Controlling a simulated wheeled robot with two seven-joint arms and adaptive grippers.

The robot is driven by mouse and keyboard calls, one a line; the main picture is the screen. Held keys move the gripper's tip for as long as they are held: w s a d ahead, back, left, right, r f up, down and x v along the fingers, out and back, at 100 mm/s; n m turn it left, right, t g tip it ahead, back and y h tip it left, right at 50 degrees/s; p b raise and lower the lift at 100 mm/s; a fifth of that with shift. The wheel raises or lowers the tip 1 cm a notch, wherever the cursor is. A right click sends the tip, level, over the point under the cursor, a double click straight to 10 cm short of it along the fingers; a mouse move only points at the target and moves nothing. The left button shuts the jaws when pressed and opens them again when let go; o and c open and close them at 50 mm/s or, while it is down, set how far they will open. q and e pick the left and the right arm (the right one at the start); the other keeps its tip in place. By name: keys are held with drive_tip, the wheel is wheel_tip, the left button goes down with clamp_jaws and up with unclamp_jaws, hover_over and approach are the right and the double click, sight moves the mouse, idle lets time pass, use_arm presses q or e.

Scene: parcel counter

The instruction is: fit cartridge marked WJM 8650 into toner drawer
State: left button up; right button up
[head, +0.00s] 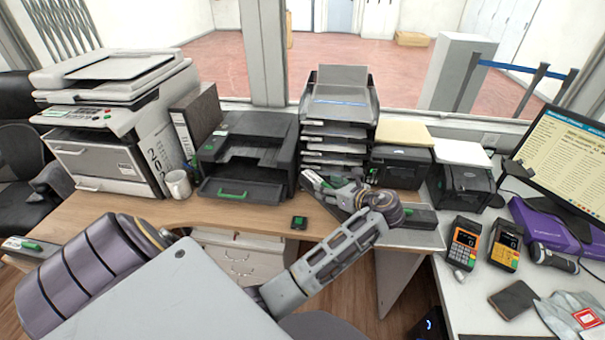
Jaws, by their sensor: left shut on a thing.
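The black printer (250,150) stands at the back of the desk, with its toner drawer (212,187) pulled out at the front and a green handle on it. My left gripper (324,188) is just right of the drawer, shut on a dark cartridge with a green part (330,200); the fingers hide most of it. Another dark cartridge (420,218) with a green part lies on the desk right of my left wrist. A third dark piece with green (22,244) lies at the far left desk edge. No marking on these is readable. My right gripper is out of view.
A small black item with a green face (299,222) lies on the desk before the drawer. Card terminals (464,242) are at right.

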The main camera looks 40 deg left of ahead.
use_arm(q)
wheel_tip(320, 180, down, 3)
drive_tip(key=shift+r, duration=0.15)
wheel_tip(320, 180, down, 3)
drive_tip(key=shift+r+b, duration=0.1)
drive_tip(key=shift+b, duration=0.35)
drive_tip(key=shift+f, duration=0.7)
drive_tip(key=shift+f+b, duration=0.3)
drive_tip(key=shift+f, duration=1.15)
drive_tip(key=o, duration=0.9)
drive_tip(key=shift+f, duration=0.1)
drive_tip(key=o, duration=0.5)
drive_tip(key=shift+c, duration=0.2)
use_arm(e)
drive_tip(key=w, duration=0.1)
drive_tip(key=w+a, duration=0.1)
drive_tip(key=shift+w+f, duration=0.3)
